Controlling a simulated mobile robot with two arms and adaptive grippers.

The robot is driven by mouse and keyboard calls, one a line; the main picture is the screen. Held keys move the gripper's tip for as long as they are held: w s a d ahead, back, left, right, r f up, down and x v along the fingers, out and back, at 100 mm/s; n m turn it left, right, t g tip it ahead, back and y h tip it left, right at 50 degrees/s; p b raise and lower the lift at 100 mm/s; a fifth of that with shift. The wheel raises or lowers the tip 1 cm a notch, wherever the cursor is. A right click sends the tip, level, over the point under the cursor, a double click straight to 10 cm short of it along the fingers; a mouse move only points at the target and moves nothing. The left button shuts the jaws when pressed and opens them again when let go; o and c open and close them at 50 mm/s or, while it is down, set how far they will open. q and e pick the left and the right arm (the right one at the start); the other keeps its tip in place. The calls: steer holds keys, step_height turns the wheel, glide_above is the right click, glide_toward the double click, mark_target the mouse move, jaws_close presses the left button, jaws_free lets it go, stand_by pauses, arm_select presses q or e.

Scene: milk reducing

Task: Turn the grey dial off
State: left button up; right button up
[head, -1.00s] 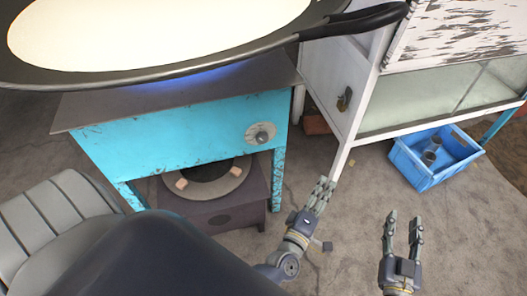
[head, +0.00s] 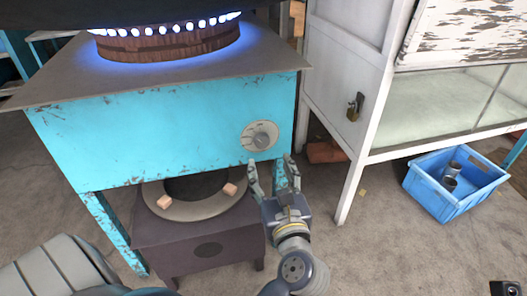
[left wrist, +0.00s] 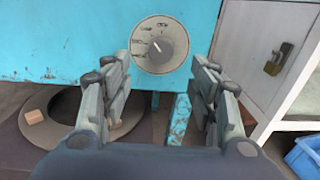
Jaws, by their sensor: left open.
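The grey dial (head: 263,140) sits on a round pale plate on the blue stove's front (head: 150,130), near its right end. In the left wrist view the dial (left wrist: 160,50) faces me, its pointer line tilted towards the upper left; the small markings around it are unreadable. My left gripper (head: 271,163) is open and empty, just below the dial, with fingers pointing up. In the left wrist view its fingers (left wrist: 161,88) stand apart, below and to either side of the dial, not closed on it. My right gripper's fingers are not visible.
Blue flames burn around the burner (head: 168,42) under a dark pan bottom (head: 60,18). A white cabinet (head: 338,70) with a padlock stands close on the right. A blue crate (head: 438,195) holds dark cups. A low dark stand (head: 195,255) sits beneath the stove.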

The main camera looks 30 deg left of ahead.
mark_target(263, 143)
arm_select(q)
steer(key=b+x, duration=0.1)
steer(key=x, duration=0.8)
steer(key=c, duration=1.1)
